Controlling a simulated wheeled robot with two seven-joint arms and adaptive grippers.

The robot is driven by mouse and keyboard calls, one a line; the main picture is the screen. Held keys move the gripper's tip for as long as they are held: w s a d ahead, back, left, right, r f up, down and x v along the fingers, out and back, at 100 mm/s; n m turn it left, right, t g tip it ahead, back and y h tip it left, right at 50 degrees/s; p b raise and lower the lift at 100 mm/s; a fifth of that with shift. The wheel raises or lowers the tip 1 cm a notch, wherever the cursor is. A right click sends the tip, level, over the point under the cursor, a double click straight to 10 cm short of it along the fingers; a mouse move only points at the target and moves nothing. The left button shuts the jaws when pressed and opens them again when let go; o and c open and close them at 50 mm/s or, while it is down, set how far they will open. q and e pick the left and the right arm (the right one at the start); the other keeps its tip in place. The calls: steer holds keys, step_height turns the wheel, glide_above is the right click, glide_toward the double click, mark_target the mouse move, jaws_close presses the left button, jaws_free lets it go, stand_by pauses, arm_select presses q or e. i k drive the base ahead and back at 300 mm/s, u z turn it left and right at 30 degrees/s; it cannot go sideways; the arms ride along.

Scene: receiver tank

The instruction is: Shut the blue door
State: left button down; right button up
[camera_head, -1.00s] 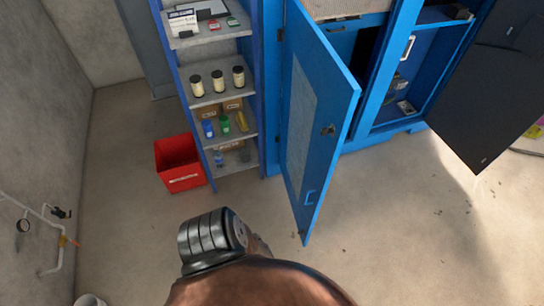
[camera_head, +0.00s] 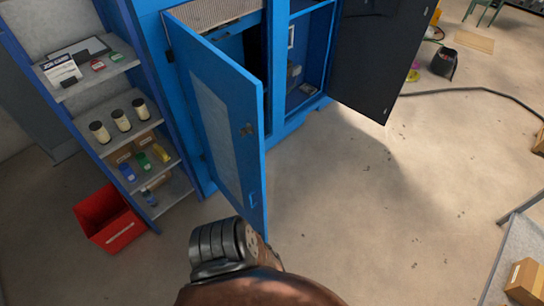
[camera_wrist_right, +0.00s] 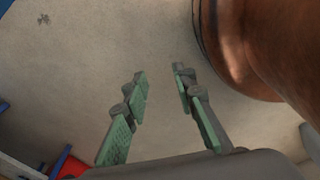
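The blue door (camera_head: 214,118) stands open in the head view, swung out from the left side of the blue cabinet. In the right wrist view my right gripper (camera_wrist_right: 160,74) is open and empty above bare floor, fingers apart. My left gripper is in neither view.
Left of the door is a shelf (camera_head: 98,82) with jars and bottles. A red bin (camera_head: 108,219) stands on the floor below it. A dark door (camera_head: 378,62) stands open at the cabinet's right. The floor right of the blue door is clear; a cardboard box (camera_head: 524,282) is far right.

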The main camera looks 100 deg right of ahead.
mark_target(223, 99)
steer(key=z, duration=2.15)
